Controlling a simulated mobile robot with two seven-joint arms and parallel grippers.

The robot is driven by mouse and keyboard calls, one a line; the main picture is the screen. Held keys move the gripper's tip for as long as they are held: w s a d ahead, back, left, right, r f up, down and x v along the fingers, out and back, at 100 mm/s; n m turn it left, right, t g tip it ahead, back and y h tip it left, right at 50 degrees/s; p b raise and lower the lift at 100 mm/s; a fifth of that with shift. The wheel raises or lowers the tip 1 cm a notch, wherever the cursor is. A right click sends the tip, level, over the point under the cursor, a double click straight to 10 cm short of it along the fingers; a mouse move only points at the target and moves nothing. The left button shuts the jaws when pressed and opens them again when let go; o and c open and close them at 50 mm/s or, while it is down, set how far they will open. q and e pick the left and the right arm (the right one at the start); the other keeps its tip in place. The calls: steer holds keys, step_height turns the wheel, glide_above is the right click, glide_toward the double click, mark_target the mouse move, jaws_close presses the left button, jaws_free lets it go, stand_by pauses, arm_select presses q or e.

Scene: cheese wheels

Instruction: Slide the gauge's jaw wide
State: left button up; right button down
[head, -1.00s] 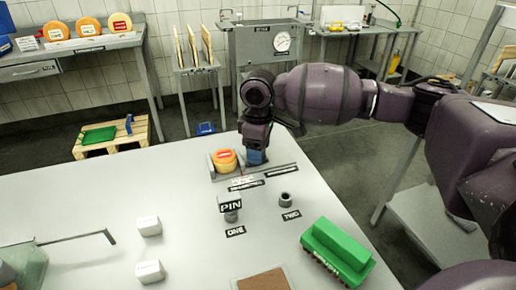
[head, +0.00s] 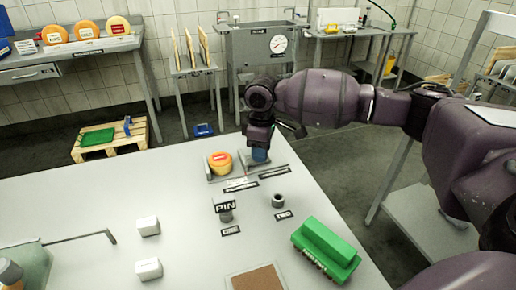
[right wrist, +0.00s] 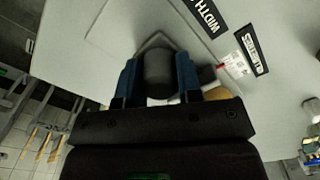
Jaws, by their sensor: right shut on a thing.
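The gauge (head: 208,174) lies at the far edge of the white table. An orange cheese wheel with a red label (head: 220,161) sits at its left part. My right gripper (head: 260,154) points down over the gauge's right part, with a gap between it and the wheel. In the right wrist view my right gripper (right wrist: 158,80) has its blue fingers on both sides of a dark rounded knob (right wrist: 158,66), shut on it. The knob appears to belong to the gauge's jaw, whose base is mostly hidden. My left gripper is out of view.
Black label plates (head: 274,173) lie before the gauge. The table's left middle is clear.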

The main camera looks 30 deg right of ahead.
steer(key=shift+d, duration=0.15)
steer(key=c, duration=0.8)
jaws_free()
steer(key=shift+d, duration=0.15)
steer(key=shift+r, duration=0.1)
steer(key=shift+r, duration=0.35)
step_height(320, 180, up, 8)
steer(key=shift+r+p, duration=0.2)
steer(key=shift+p, duration=0.9)
steer(key=shift+r, duration=0.75)
